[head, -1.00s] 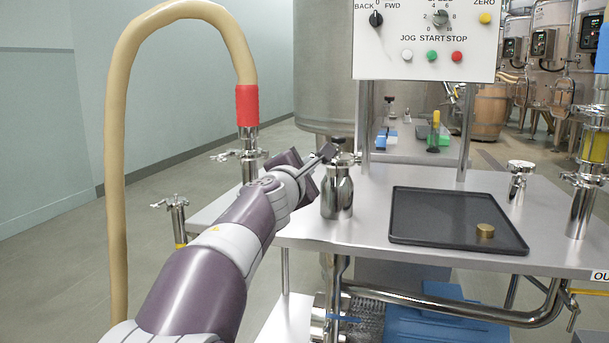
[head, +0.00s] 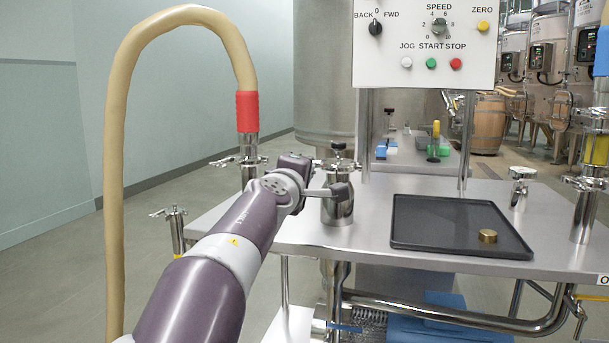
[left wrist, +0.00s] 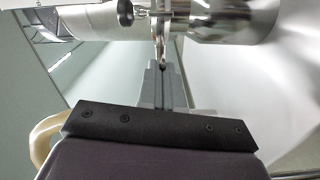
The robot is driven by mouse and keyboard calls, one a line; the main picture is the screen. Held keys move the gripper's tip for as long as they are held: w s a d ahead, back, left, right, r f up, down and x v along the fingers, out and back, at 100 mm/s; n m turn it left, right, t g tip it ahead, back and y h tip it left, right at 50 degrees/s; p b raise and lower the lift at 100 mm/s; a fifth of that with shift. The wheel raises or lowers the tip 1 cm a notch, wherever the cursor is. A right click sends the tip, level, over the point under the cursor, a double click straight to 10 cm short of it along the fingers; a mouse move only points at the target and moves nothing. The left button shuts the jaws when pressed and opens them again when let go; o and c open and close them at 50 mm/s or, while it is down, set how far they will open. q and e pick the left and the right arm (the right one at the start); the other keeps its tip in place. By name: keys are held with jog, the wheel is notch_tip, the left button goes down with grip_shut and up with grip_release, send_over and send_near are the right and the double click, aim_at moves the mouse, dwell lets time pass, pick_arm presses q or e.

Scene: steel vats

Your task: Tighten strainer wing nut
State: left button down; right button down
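The strainer (head: 338,208) is an upright steel cylinder on the steel table, with a black knob on top. A clamp (head: 322,164) rings its upper part; in the left wrist view the clamp (left wrist: 160,22) runs down to a small metal wing nut (left wrist: 161,50). My left gripper (head: 342,190) reaches in from the left and overlaps the strainer's front. In the left wrist view its grey fingers (left wrist: 161,72) lie close together, with the wing nut's end between their tips. The fingers partly hide the nut. My right gripper is not in view.
A black tray (head: 425,237) with a brass piece (head: 488,236) lies on the table's right. A hose (head: 120,110) with a red cuff stands at left. The control panel (head: 425,40) is above the table. Another fitting (head: 519,187) stands behind the tray.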

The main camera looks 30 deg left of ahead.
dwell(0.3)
pick_arm(q)
jog(key=c, duration=1.3)
grip_release()
jog(key=b+v, duration=0.2)
jog(key=v, duration=1)
jog(key=shift+s, duration=0.35)
